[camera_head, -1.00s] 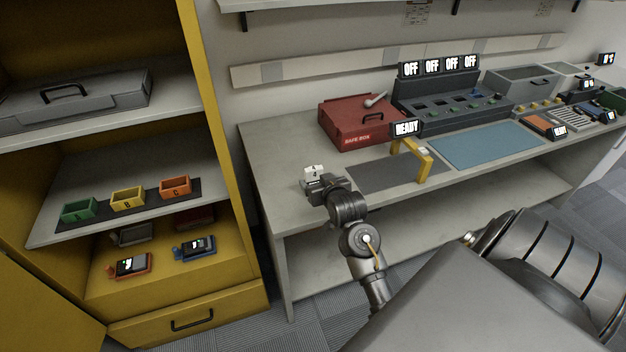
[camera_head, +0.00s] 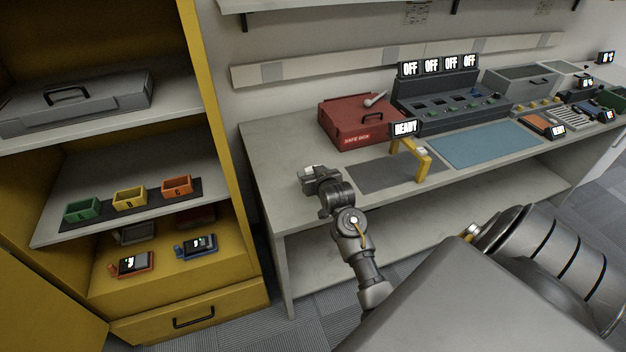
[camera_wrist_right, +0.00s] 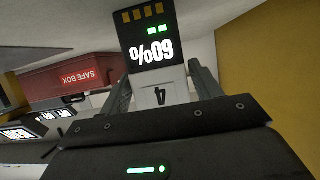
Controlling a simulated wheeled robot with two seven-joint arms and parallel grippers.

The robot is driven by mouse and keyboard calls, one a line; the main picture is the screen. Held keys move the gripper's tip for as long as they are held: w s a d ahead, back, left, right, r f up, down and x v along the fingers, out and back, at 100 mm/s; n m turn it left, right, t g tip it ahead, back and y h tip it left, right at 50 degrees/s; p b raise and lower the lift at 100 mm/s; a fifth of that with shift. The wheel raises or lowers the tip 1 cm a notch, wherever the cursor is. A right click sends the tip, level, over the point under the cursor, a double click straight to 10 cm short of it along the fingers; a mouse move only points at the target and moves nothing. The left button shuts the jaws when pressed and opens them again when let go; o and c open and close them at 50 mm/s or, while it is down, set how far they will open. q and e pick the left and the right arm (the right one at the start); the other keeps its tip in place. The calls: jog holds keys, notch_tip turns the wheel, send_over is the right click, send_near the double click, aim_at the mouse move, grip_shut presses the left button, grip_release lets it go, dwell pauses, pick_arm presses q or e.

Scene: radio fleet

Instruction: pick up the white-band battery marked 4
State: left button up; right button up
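The white-band battery marked 4 (camera_wrist_right: 160,94) shows close up in the right wrist view. Its white end with the 4 is nearest my palm, and its dark face with a 60% readout and green bars extends away beyond the fingers. My right gripper (camera_wrist_right: 163,80) has one finger along each side of the battery and appears shut on it. In the head view the right gripper (camera_head: 308,175) is over the left end of the workbench, and only a small pale part of the battery shows there. My left gripper is not in view.
The workbench (camera_head: 265,140) holds a red safe box (camera_head: 352,128), a yellow arch (camera_head: 424,165) on a dark mat, a blue mat (camera_head: 485,146) and a bank of slots (camera_head: 450,108) with OFF signs. The yellow cabinet (camera_head: 215,120) stands close on the left.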

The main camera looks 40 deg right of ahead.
jog(key=c, duration=0.8)
jog(key=shift+r, duration=0.1)
jog(key=shift+r, duration=0.25)
notch_tip(320, 180, up, 3)
jog(key=shift+w+f+b, duration=0.1)
jog(key=shift+f+b, duration=0.1)
jog(key=shift+b, duration=0.45)
jog(key=r+v, duration=0.1)
jog(key=v, duration=0.4)
jog(key=d+r+p+v, duration=0.1)
jog(key=v, duration=0.5)
jog(key=d+r+v, duration=0.1)
jog(key=v, duration=0.4)
jog(key=shift+w+r+p, duration=0.1)
jog(key=shift+r+p, duration=0.25)
jog(key=shift+p, duration=0.05)
